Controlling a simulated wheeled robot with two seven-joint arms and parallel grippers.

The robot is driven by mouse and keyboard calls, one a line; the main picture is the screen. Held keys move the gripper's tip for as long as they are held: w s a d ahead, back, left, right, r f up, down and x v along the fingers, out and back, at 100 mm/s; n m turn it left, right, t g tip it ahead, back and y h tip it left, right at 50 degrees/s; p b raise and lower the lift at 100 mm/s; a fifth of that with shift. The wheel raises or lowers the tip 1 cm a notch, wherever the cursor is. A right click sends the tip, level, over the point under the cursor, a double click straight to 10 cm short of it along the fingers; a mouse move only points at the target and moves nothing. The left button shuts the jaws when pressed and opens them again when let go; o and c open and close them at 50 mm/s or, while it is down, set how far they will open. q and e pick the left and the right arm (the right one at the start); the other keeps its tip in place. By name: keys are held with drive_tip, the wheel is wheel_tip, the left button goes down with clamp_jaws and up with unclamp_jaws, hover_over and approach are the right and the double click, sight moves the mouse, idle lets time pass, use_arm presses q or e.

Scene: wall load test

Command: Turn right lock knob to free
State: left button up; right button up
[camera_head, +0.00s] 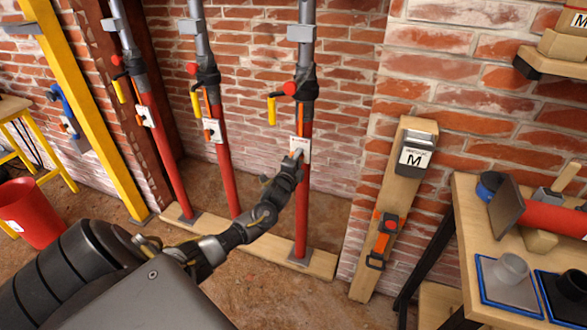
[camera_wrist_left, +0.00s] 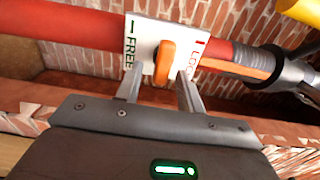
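The right lock knob is an orange lever (camera_wrist_left: 165,62) on a white plate (camera_wrist_left: 146,36) fixed to the right red post (camera_wrist_left: 70,28). The plate reads FREE on the left and LOCK on the right in the left wrist view. The knob stands roughly across the post, between the two words. My left gripper (camera_wrist_left: 160,75) is open, with one finger on each side of the knob's lower end; contact cannot be told. In the head view the left gripper (camera_head: 297,156) is at the plate (camera_head: 301,144) and hides the knob. My right gripper is not in view.
Two similar red posts (camera_head: 221,180) (camera_head: 172,165) with plates stand to the left. A yellow handle (camera_head: 271,110) juts out above the right plate. A red bucket (camera_head: 30,215) is far left.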

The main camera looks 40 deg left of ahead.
use_arm(q)
drive_tip(key=v, duration=0.8)
drive_tip(key=shift+s, duration=0.2)
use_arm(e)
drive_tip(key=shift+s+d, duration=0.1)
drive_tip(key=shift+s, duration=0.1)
use_arm(q)
drive_tip(key=shift+d, duration=0.15)
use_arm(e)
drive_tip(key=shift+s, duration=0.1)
